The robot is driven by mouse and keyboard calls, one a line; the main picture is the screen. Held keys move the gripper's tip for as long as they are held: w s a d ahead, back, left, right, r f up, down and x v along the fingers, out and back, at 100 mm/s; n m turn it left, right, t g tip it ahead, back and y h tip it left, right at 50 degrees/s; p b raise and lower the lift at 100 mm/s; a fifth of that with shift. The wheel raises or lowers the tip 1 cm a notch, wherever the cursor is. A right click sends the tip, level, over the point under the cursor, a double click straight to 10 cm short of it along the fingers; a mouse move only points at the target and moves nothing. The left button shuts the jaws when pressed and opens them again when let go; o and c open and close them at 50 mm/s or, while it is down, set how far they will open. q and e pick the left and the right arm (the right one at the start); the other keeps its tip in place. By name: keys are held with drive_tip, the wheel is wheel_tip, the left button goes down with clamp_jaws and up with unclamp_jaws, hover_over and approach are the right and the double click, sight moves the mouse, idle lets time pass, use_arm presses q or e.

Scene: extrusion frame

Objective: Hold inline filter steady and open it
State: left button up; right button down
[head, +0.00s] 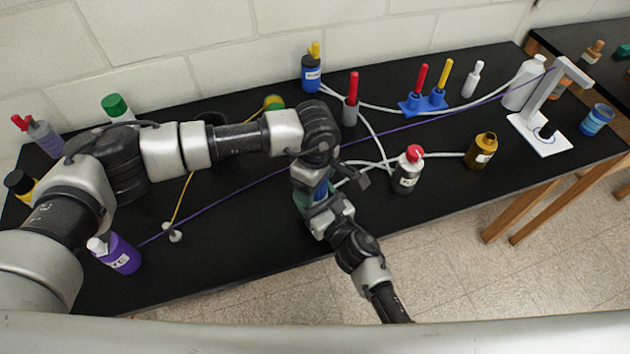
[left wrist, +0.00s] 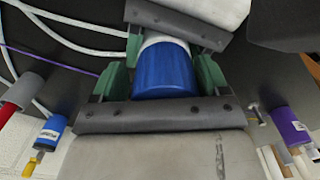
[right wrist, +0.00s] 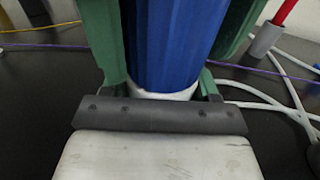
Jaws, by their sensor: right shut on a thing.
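The inline filter (head: 321,186) is a blue cylinder with a white end, held above the table between my two grippers. In the left wrist view its blue part (left wrist: 165,70) lies between the green fingers of my left gripper (left wrist: 163,78), which look open around it. My right gripper (right wrist: 176,45) is shut on the filter, with green fingers on both sides of the blue part (right wrist: 176,35); the white end faces its palm. The grippers face each other, left above and right below in the head view. The fingers and arms hide much of the filter.
Purple and yellow cords and white tubes cross the black table (head: 240,240). A white stand (head: 540,133) is at the right.

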use_arm(q)
drive_tip(key=shift+o, duration=0.2)
drive_tip(key=shift+s, duration=0.1)
drive_tip(key=shift+r, duration=0.1)
wheel_tip(320, 180, up, 4)
drive_tip(key=shift+r, duration=0.25)
drive_tip(key=shift+c, duration=0.3)
wheel_tip(320, 180, up, 2)
drive_tip(key=shift+r+m, duration=0.1)
drive_tip(key=shift+m, duration=0.9)
drive_tip(key=shift+r+m, duration=0.35)
drive_tip(key=shift+m, duration=0.15)
use_arm(e)
drive_tip(key=shift+f, duration=0.1)
use_arm(q)
wheel_tip(320, 180, down, 8)
drive_tip(key=shift+r, duration=0.15)
